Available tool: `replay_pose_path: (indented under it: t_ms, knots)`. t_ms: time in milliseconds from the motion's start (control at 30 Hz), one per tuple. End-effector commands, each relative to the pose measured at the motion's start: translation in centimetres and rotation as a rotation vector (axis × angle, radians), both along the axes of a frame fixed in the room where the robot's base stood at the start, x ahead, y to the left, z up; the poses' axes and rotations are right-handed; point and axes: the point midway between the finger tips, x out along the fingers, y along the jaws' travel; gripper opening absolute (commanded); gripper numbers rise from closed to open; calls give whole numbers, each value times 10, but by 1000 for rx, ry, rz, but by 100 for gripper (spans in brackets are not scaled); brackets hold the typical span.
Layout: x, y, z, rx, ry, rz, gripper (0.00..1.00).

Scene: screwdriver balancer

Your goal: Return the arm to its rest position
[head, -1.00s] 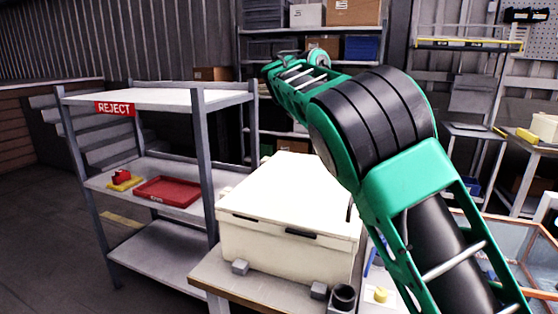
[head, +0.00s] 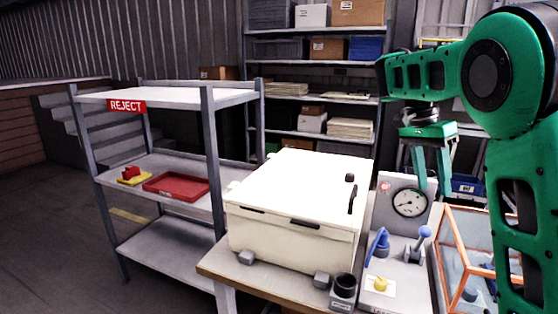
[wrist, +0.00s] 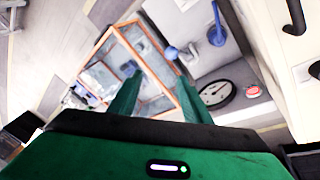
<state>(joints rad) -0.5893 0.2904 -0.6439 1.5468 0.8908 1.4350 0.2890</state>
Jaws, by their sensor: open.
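My green gripper (head: 432,170) hangs fingers-down from my folded green arm at the right of the head view. Its two fingers are apart with nothing between them. It is above and in front of the gauge panel (head: 408,207), which has a round white dial. In the wrist view the open fingers (wrist: 155,95) point toward the bench, with the orange-framed clear case (wrist: 110,75) and the dial gauge (wrist: 215,93) beyond them. I cannot tell how far the fingertips are from the panel.
A closed cream box (head: 290,250) stands on the bench left of the gauge. A grey REJECT rack (head: 170,97) holds a red tray (head: 176,187). The orange-framed case (head: 470,215) stands close by my arm at the right. A dark cup (head: 344,290) sits at the bench front.

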Motion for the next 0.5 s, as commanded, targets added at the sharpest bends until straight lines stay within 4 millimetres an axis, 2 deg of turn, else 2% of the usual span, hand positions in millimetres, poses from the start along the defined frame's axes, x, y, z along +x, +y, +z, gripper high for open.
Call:
replay_pose_path:
  t_ms: [33,200,367,500]
  knots:
    - [-21,-22,-4,31,17,18,44]
    - [-82,-66,-26,114,56,127,44]
    - [-142,-86,-48,186,61,242,44]
    - [-195,-87,-70,239,46,348,44]
